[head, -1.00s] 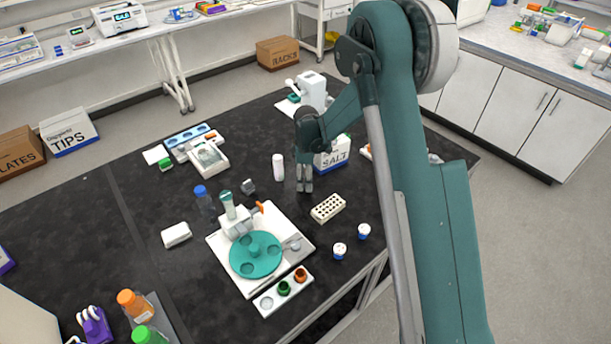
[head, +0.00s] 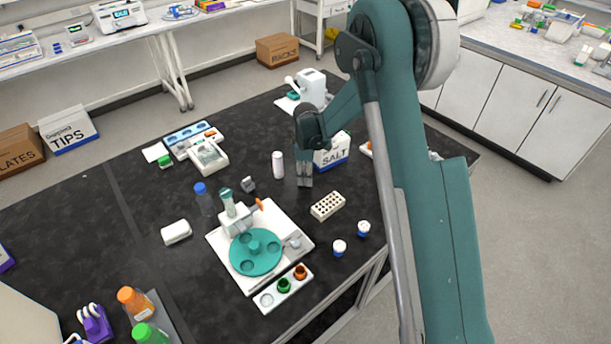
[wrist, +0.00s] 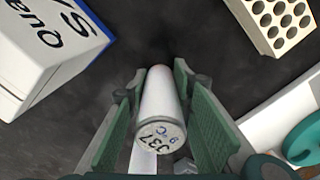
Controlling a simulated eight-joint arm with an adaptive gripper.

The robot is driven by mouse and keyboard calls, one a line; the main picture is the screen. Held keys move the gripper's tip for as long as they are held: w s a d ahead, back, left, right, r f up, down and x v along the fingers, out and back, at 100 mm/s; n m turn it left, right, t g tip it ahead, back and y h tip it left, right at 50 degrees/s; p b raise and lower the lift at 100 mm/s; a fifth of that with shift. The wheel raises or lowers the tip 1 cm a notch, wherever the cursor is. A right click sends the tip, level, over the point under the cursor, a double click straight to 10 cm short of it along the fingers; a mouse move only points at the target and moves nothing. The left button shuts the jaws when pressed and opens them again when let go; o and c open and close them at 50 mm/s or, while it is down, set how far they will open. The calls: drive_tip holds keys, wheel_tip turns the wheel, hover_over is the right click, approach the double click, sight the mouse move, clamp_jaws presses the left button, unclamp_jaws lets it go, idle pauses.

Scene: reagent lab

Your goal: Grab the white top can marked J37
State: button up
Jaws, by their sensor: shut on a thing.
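A white can (wrist: 160,108) with J37 on its pale end is between the two green finger pads of my gripper (wrist: 160,90) in the wrist view. My gripper is shut on it, and the marked end faces the camera. In the head view my gripper (head: 304,175) is above the dark bench in front of the salt box. There the held can is hidden behind the fingers. Another white can (head: 278,165) stands just left of my gripper, and its marking cannot be read.
The salt box (head: 331,152) is close behind and right of my gripper. A teal turntable (head: 255,252) and a small grey block (head: 248,185) are to the left.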

drive_tip(key=shift+r, duration=4.95)
